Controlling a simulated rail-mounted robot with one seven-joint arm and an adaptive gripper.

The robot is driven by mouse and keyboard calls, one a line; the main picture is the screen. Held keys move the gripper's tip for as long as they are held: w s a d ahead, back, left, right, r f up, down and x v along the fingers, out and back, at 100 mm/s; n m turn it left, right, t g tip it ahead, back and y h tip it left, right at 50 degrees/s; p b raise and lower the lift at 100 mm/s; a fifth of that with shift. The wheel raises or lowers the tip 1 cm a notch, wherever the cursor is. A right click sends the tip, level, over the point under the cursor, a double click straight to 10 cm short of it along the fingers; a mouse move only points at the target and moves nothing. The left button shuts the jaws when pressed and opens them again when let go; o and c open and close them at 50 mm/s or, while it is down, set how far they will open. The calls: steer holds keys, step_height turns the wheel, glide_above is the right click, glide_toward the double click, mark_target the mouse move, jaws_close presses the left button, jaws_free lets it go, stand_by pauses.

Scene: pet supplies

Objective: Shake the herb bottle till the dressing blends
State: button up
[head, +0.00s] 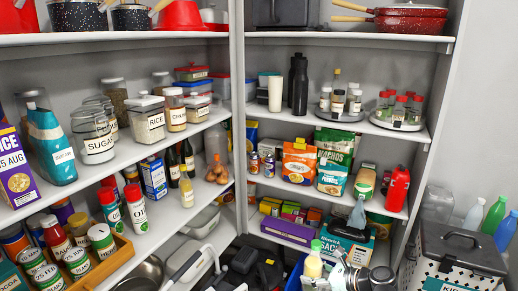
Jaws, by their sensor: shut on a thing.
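The herb bottle (313,266), with a green cap and pale yellow contents, is upright near the bottom edge of the head view, in front of the lower shelves. My gripper (316,283) is shut on its lower part, with my silver-grey wrist to the right. The fingers and the base of the bottle are mostly hidden or cut off by the picture's edge. I cannot tell how well the dressing inside is mixed.
Shelves of jars, bottles and packets stand at left and behind. A teal box (349,248) lies behind my wrist. A grey lidded bin (462,247) is at right, with several coloured bottles behind it. Dark items and a blue container crowd the lower middle.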

steer(key=shift+d, duration=0.25)
steer(key=d, duration=0.6)
steer(key=a, duration=0.6)
steer(key=shift+s+a, duration=0.15)
steer(key=shift+a, duration=0.2)
steer(key=d, duration=0.7)
steer(key=a, duration=0.7)
steer(key=shift+d, duration=0.25)
